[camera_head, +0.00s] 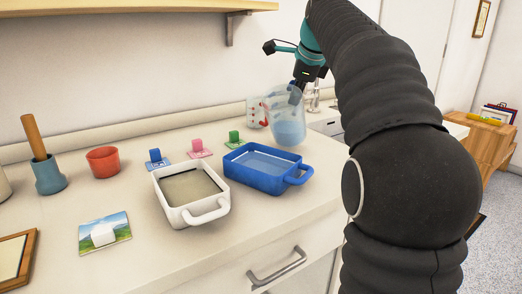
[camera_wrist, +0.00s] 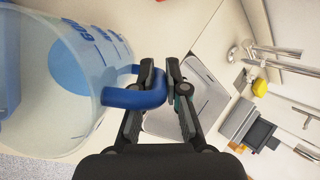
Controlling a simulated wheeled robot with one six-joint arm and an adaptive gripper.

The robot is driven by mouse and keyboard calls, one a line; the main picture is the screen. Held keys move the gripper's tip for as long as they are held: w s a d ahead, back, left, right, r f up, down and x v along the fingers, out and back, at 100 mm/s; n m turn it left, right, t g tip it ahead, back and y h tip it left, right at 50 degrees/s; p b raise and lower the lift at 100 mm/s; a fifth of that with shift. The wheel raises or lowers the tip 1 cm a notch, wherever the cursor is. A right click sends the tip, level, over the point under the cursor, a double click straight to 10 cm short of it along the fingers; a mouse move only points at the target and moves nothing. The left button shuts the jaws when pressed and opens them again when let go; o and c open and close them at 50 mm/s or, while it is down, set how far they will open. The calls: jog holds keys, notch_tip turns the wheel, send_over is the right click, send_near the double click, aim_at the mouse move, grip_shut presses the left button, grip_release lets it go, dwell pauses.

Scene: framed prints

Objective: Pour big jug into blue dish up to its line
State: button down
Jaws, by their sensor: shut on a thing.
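The big jug (camera_head: 289,120) is clear with a blue handle (camera_wrist: 135,93) and blue markings, and blue liquid shows inside it. My gripper (camera_head: 297,88) is shut on this handle, also seen in the wrist view (camera_wrist: 165,84). The jug is near upright, just behind the right back corner of the blue dish (camera_head: 243,172). I cannot tell whether its base touches the counter. The blue dish is rectangular with a handle at its right; its inside looks pale blue, and I cannot make out its line or be sure of liquid.
A white dish (camera_head: 182,217) stands left of the blue dish. Behind them are small blue (camera_head: 156,157), pink (camera_head: 198,147) and green (camera_head: 234,138) blocks on cards. A red cup (camera_head: 103,163) stands left.

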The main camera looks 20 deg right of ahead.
jog(key=shift+w+d+f+g+y, duration=0.6)
jog(key=shift+w+d+f+g, duration=0.15)
jog(key=shift+w+g, duration=0.05)
jog(key=shift+w+d+f+m+g+y, duration=0.25)
jog(key=shift+f+g+y, duration=0.1)
jog(key=shift+f+g, duration=0.15)
jog(key=shift+w+d+f+m+g+y, duration=0.2)
jog(key=shift+f+g+y, duration=0.2)
jog(key=shift+f, duration=0.15)
jog(key=shift+w+d+f+m+g+y, duration=0.15)
jog(key=shift+w+f+g+y, duration=0.1)
jog(key=shift+f+g+y, duration=0.2)
jog(key=shift+f, duration=0.3)
